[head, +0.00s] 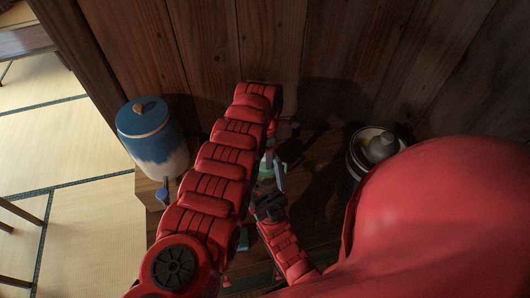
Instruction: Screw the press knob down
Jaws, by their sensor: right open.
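My right gripper (271,180) is near the middle of the head view, at the end of a thin red forearm that comes up from below. It is open. A small pale green and white thing (265,170) shows beside its fingers, mostly hidden. I cannot tell whether they touch, or whether this is part of the press. No press knob can be made out clearly. My large red left arm crosses the middle and covers much of the work area. Small dark parts show past its far end, but I cannot tell whether they are my left gripper.
A blue and white lidded jar (152,135) stands at the left of the wooden surface (321,205). A round white container (364,146) with a grey rounded thing (381,148) stands at the right, near my red body. A plank wall closes the back. Tatami (95,225) lies at left.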

